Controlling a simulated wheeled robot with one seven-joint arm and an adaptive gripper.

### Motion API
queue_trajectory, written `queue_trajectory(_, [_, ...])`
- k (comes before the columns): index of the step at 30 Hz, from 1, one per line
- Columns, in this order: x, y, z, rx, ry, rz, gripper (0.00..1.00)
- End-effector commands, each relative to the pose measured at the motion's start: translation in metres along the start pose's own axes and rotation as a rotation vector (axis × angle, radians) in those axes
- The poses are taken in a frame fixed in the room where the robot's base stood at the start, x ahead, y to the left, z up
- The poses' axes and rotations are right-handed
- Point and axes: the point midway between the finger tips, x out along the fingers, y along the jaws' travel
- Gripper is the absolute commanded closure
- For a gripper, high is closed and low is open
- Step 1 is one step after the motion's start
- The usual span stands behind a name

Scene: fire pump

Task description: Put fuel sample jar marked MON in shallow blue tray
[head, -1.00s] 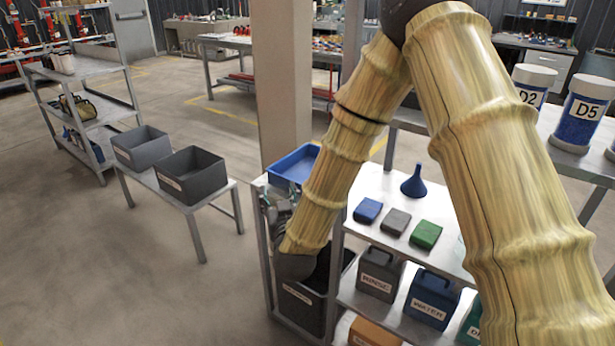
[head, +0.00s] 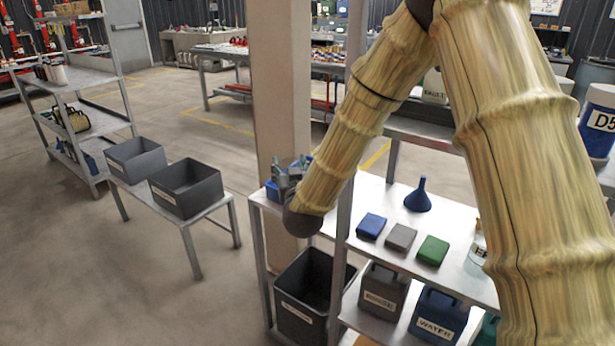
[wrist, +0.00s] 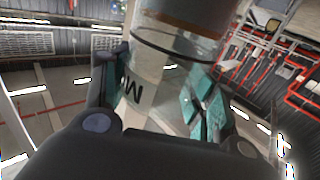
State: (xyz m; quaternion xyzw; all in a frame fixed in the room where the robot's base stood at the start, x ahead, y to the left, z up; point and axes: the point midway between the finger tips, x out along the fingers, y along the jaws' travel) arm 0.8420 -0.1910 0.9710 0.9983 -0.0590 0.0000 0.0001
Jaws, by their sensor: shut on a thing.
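The jar (wrist: 178,50) is in the wrist view, tilted across the picture, with a white label on which "MO" can be read; the rest is hidden. My gripper (wrist: 158,105) is shut on it, with teal pads on both sides. In the head view my gripper (head: 289,168) is over the far left end of the near bench, in front of the pillar; the jar cannot be made out there. The shallow blue tray (head: 272,191) is on that bench end, mostly hidden behind my gripper and wrist. I cannot tell the height between jar and tray.
The pillar (head: 281,90) rises close behind my gripper. Two grey bins (head: 187,188) stand on a low table to the left.

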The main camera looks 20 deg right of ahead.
Motion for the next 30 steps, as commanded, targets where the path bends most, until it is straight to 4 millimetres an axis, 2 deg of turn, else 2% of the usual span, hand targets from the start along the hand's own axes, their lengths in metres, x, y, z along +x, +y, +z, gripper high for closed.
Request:
queue_trajectory(12, [0.061, 0.062, -0.001, 0.001, 0.001, 0.002, 0.97])
queue_trajectory(15, [0.059, 0.06, 0.017, 0.0, -0.003, 0.0, 0.97])
queue_trajectory(18, [0.059, 0.06, 0.026, 0.0, -0.002, -0.001, 0.97])
queue_trajectory(26, [0.059, 0.06, 0.037, 0.0, 0.001, 0.0, 0.97])
queue_trajectory(30, [0.059, 0.06, 0.052, 0.0, -0.002, 0.0, 0.97])
